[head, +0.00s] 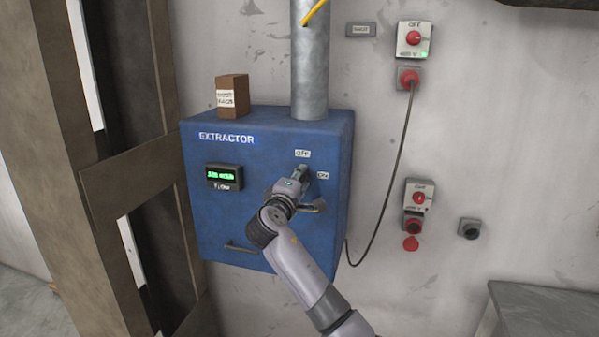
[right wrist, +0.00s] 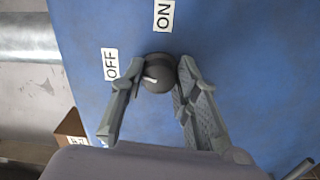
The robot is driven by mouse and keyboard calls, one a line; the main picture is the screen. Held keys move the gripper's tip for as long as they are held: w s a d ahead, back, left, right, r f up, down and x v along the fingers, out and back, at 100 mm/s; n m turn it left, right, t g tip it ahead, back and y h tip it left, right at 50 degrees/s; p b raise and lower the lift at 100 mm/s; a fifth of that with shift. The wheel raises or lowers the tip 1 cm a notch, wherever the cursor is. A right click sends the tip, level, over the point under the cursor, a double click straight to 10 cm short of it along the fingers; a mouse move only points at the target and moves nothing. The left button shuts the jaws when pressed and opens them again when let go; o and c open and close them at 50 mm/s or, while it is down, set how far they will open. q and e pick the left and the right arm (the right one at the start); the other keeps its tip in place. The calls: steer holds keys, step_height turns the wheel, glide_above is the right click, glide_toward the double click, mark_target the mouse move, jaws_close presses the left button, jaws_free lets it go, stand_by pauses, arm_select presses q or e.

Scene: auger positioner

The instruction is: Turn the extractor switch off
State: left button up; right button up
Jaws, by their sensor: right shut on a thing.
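The blue extractor box (head: 215,200) hangs on the wall, with an OFF label (head: 302,153) and an ON label (head: 322,175) around its switch. In the right wrist view the switch is a round dark knob (right wrist: 160,72) with a short white mark. The mark lies on the knob's left part, on the side of the OFF label (right wrist: 110,63) rather than the ON label (right wrist: 163,15); its exact setting is hard to tell. My right gripper (head: 301,172) is shut on the knob, one finger on each side. In the head view it hides the knob. My left gripper is not in view.
A green-lit display (head: 224,176) and a handle (head: 240,248) are on the box front. A small brown box (head: 232,95) and a grey pipe (head: 310,70) stand on top. Wall switches (head: 414,40) are at right, and a brown frame (head: 130,180) is close at left.

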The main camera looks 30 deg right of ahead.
steer(key=shift+r+n+p, duration=0.15)
steer(key=shift+n+p, duration=0.5)
steer(key=shift+n, duration=0.25)
steer(key=shift+r+n+p, duration=0.15)
steer(key=shift+n+p, duration=0.5)
steer(key=shift+n, duration=0.25)
steer(key=o, duration=0.9)
steer(key=shift+o, duration=1.2)
steer(key=shift+f, duration=0.25)
steer(key=v, duration=1.1)
steer(key=shift+s+a, duration=0.3)
